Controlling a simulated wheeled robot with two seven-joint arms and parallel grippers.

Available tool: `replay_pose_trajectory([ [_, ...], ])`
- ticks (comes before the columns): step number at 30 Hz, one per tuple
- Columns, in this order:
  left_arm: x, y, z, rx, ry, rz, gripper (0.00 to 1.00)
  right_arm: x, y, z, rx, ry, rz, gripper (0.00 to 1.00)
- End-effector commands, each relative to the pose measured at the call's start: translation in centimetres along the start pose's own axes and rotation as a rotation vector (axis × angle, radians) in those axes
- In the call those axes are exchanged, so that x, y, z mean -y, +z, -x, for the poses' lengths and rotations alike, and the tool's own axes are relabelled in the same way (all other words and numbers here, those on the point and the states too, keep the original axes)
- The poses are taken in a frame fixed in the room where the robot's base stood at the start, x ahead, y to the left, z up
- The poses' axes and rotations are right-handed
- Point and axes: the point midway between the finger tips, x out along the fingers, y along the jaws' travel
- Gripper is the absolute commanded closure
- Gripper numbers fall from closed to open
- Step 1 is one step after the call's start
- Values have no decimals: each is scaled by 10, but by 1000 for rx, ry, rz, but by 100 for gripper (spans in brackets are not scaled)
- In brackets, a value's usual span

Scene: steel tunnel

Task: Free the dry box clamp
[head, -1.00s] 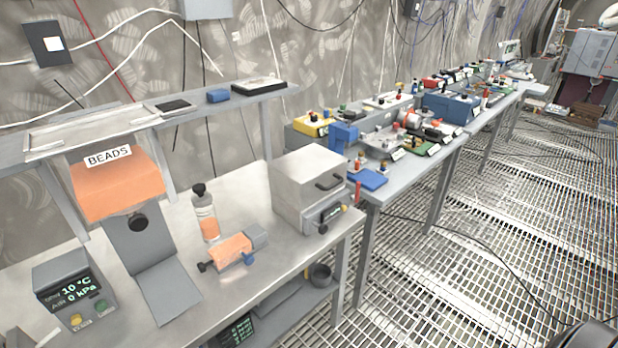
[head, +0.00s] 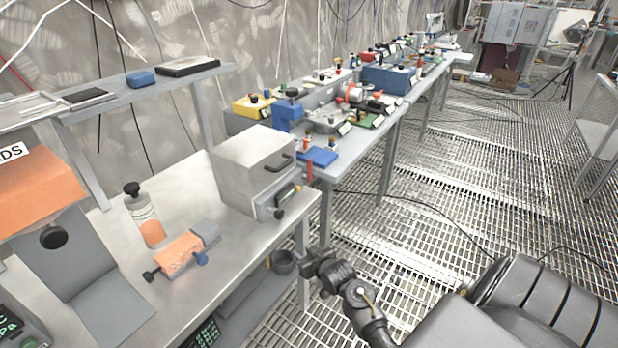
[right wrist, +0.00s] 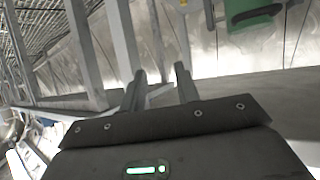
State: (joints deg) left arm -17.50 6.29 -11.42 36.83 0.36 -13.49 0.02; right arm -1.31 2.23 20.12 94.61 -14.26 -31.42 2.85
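A steel box with a dark handle (head: 253,165) stands on the bench's right end; I take it for the dry box. A small dark fitting with a display and black knob (head: 287,200) sits low on its front. I cannot tell whether that is the clamp. My right gripper (head: 318,266) is at the bench's front edge, below and right of the box, apart from it. In the right wrist view its two fingers (right wrist: 160,88) stand apart with nothing between them. My left gripper is in neither view now.
On the bench are a bottle (head: 145,215), an orange block with knobs (head: 180,255) and a grey folded stand (head: 85,270). A shelf (head: 120,97) runs behind. A second bench (head: 350,145) holds many devices. The grating floor (head: 450,180) is open, with cables on it.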

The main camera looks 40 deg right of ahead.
Motion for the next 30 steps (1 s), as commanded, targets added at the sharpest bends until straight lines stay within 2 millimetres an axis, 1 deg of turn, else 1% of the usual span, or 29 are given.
replay_pose_trajectory([
  [1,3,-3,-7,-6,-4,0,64,-18,-46,10,-89,34,-1,68],
  [3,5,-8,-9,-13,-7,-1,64,-36,-92,28,-175,71,1,68],
  [6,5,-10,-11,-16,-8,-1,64,-59,-142,47,-287,115,-8,68],
  [9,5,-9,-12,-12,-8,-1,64,-79,-179,57,-392,145,-33,68],
  [10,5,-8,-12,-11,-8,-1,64,-84,-187,58,-418,151,-40,68],
  [12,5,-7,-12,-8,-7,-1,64,-91,-200,61,-461,160,-52,68],
  [13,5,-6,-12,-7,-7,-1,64,-93,-202,62,-472,162,-55,68],
  [17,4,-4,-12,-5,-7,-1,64,-96,-207,63,-489,165,-60,68],
  [20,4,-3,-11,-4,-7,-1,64,-97,-209,59,-488,164,-60,68],
  [23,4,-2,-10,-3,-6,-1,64,-98,-214,49,-487,163,-61,68],
  [30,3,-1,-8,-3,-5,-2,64,-106,-235,10,-487,164,-61,68],
])
